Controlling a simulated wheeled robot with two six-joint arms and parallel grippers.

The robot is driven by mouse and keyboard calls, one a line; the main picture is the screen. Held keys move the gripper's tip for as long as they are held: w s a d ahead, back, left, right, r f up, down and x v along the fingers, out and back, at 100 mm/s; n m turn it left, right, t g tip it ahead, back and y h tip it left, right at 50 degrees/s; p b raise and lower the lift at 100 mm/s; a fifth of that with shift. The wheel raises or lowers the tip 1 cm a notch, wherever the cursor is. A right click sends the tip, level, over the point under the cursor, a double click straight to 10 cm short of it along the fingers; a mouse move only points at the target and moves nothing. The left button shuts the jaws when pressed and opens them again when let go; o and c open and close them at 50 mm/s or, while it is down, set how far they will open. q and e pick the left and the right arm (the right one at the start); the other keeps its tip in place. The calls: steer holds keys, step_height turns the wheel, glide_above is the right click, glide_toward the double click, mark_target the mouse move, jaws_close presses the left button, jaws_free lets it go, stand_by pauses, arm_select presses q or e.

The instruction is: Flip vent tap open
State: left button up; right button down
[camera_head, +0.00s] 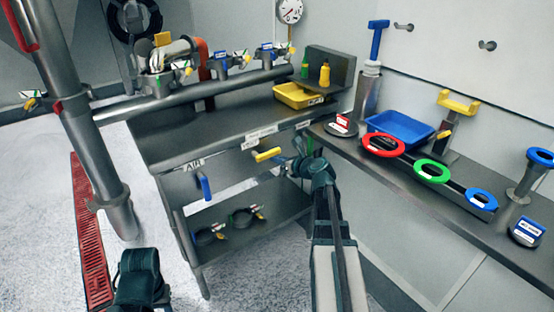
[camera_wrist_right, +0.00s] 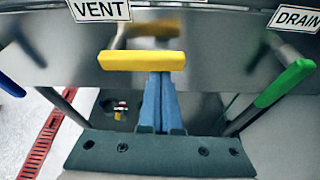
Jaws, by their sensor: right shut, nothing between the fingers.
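The vent tap's yellow handle (camera_head: 267,155) sticks out under the edge of the steel bench, near a white label. In the right wrist view the yellow handle (camera_wrist_right: 143,61) lies crosswise below the VENT label (camera_wrist_right: 100,10). My right gripper (camera_head: 292,163) is beside the handle, on its right in the head view. In the wrist view its blue fingers (camera_wrist_right: 160,78) are together and empty, with their tips at the handle's lower edge; I cannot tell whether they touch it. Part of my left arm shows at the lower left, but its gripper does not.
A blue handle (camera_head: 205,187) hangs left of the vent tap by the AIR label (camera_head: 192,163). A green handle (camera_wrist_right: 285,83) is at the right, below the DRAIN label (camera_wrist_right: 297,17). A lower shelf (camera_head: 268,203) lies underneath. The right-hand counter (camera_head: 345,148) holds a blue tray (camera_head: 400,130).

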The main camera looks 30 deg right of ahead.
steer(key=shift+w+d+r, duration=0.1)
steer(key=shift+w+r, duration=0.05)
step_height(320, 180, down, 5)
steer(key=b, duration=0.5)
steer(key=a+p+v, duration=0.1)
steer(key=p+v, duration=0.2)
steer(key=v, duration=0.7)
steer(key=shift+d+r+p, duration=0.3)
steer(key=shift+p, duration=0.1)
steer(key=s+a+r+n+g+y+p, duration=0.2)
steer(key=a+n+g+p, duration=0.4)
steer(key=a+n, duration=0.6)
steer(key=s+a+r+n+g+y+p, duration=0.1)
steer(key=s+a+n+g+y+p, duration=0.15)
steer(key=a+n+p, duration=0.95)
steer(key=s+a+r+n+g+h+p, duration=0.3)
steer(key=s+a+r+n, duration=0.1)
steer(key=s+a+n, duration=0.2)
steer(key=s+a+r+n+g+h+p, duration=0.3)
steer(key=s+a+n, duration=0.3)
steer(key=a+n, duration=0.2)
steer(key=shift+s+a+r+n+h+p, duration=0.35)
steer(key=shift+n+h+p, duration=0.2)
steer(key=shift+n+h, duration=0.15)
